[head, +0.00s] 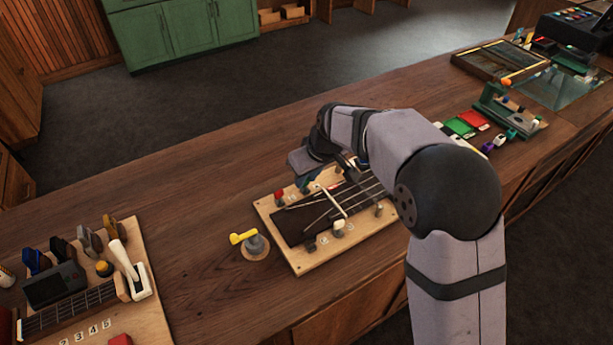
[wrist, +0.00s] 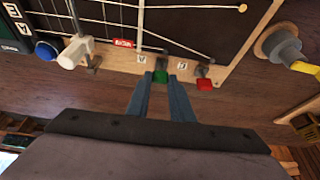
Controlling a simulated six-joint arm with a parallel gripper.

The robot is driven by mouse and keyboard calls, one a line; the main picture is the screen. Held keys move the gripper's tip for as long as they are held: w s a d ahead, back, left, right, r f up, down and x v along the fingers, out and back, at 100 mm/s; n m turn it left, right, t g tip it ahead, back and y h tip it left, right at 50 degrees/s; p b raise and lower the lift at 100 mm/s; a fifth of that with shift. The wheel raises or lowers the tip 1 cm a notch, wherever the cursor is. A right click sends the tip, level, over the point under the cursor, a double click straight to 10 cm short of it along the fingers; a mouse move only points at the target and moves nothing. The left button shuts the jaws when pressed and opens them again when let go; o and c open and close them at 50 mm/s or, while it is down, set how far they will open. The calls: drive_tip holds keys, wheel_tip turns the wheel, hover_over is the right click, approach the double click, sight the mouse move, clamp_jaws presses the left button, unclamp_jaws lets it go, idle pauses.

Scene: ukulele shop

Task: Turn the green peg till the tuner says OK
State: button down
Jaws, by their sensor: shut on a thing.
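The green peg (wrist: 160,75) sits at the edge of the wooden board in the wrist view. My gripper (wrist: 160,84) is shut on it, one finger on either side. In the head view my gripper (head: 305,184) is at the board's far-left edge and mostly hides the green peg. The board (head: 318,263) carries a dark fretboard (head: 292,228) with strings. A red peg (wrist: 204,84) is right of the green one in the wrist view. A small red tag (wrist: 123,43) has lettering too small to read, and I cannot make out a tuner reading.
A yellow-handled knob (head: 245,239) stands beside the board. Bare counter lies behind the board.

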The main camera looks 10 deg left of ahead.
drive_tip(key=n+b, duration=0.2)
drive_tip(key=n, duration=0.1)
drive_tip(key=shift+w+f+g+y, duration=0.1)
drive_tip(key=shift+w+g+y, duration=0.05)
drive_tip(key=shift+g+y, duration=0.25)
drive_tip(key=shift+w+n+g+y+b, duration=0.1)
drive_tip(key=shift+n+g+y+b, duration=0.45)
drive_tip(key=shift+n, duration=1.35)
drive_tip(key=shift+g+h, duration=0.25)
drive_tip(key=shift+d, duration=0.1)
drive_tip(key=c, duration=1.6)
unclamp_jaws()
drive_tip(key=shift+o, duration=0.2)
